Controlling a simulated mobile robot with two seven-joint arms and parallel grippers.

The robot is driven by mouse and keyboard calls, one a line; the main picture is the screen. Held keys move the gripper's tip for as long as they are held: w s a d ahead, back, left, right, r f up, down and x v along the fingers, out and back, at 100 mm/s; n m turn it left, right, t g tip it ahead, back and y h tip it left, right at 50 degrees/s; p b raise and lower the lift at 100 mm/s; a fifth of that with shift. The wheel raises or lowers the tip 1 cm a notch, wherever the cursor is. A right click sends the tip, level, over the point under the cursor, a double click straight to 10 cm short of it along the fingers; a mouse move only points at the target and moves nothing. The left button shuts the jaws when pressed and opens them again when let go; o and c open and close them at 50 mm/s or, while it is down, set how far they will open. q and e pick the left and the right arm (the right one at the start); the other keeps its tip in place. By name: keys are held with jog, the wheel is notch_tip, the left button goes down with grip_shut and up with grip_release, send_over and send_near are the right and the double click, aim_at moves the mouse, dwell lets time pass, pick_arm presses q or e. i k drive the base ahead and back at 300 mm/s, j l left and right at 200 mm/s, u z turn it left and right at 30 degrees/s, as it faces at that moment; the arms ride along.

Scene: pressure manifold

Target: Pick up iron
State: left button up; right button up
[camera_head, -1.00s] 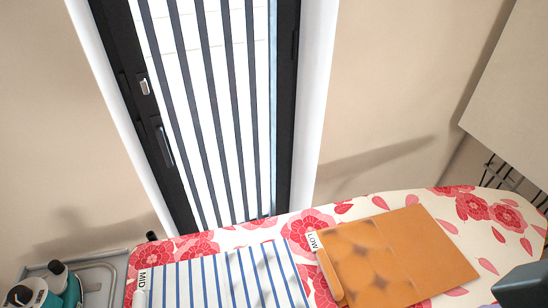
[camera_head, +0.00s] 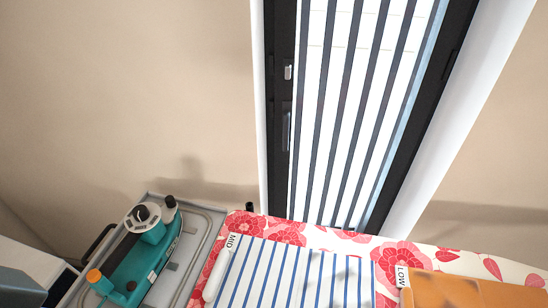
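The iron (camera_head: 143,258) is teal with a black and white dial and an orange knob. It rests on a grey metal tray (camera_head: 207,198) at the lower left, at the end of the ironing board. A grey block (camera_head: 20,288) at the bottom left corner looks like part of my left arm or gripper. Its fingertips do not show, and it is apart from the iron. My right gripper is out of view.
The floral ironing board (camera_head: 330,240) runs along the bottom right. It bears a blue-striped cloth (camera_head: 290,275) near a MID label (camera_head: 232,241) and an orange cloth (camera_head: 470,290) near a LOW label (camera_head: 402,277). A window with a dark frame (camera_head: 277,120) stands behind.

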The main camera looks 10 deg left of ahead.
aim_at(131, 272)
jog(key=j+u, duration=0.25)
jog(key=i+j+u, duration=0.1)
jog(key=u, duration=1)
jog(key=z, duration=3.05)
jog(key=u, duration=3)
